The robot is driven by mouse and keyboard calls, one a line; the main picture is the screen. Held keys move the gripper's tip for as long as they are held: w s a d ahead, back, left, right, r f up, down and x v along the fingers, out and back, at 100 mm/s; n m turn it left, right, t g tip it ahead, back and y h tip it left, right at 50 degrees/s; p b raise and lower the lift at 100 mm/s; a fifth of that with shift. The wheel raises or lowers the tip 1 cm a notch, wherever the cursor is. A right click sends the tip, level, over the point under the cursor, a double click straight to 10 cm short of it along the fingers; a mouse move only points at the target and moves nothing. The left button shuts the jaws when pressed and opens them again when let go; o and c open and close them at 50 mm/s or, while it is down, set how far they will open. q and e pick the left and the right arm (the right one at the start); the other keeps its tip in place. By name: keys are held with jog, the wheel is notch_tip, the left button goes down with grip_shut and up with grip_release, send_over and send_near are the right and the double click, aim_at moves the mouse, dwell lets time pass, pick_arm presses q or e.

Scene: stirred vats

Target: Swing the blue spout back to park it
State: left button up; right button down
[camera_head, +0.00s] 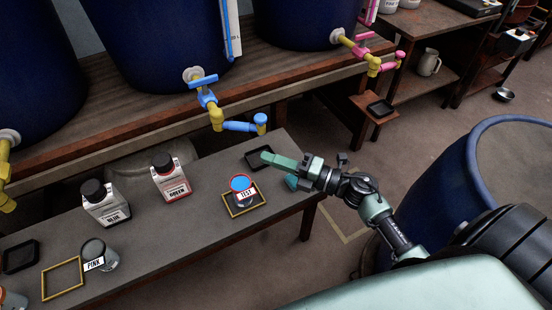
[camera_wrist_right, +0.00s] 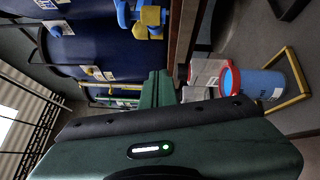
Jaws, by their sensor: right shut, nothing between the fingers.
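The blue spout (camera_head: 238,126) hangs from the tap on the middle blue vat, below its blue lever handle (camera_head: 202,82). The tap's blue and yellow parts also show at the top of the wrist view (camera_wrist_right: 140,16). My right gripper (camera_head: 272,158) is shut and empty over the bench's right end, in front of and just right of the spout's outer end, apart from it. My left gripper is not in view.
A cup labelled TEST (camera_head: 242,190) with blue content stands on a yellow-framed square, left of my right gripper. A black tray (camera_head: 256,163) lies by the fingertips. Bottles labelled BLUE (camera_head: 106,205) and GREEN (camera_head: 171,180) and a PINK cup (camera_head: 99,254) stand further left.

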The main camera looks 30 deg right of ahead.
aim_at(242, 127)
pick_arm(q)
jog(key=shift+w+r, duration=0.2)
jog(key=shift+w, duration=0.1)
pick_arm(e)
jog(key=w+a+r, duration=0.1)
jog(key=w+a, duration=0.1)
jog(key=w, duration=0.6)
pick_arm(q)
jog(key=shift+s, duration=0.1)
pick_arm(e)
jog(key=shift+w, duration=0.1)
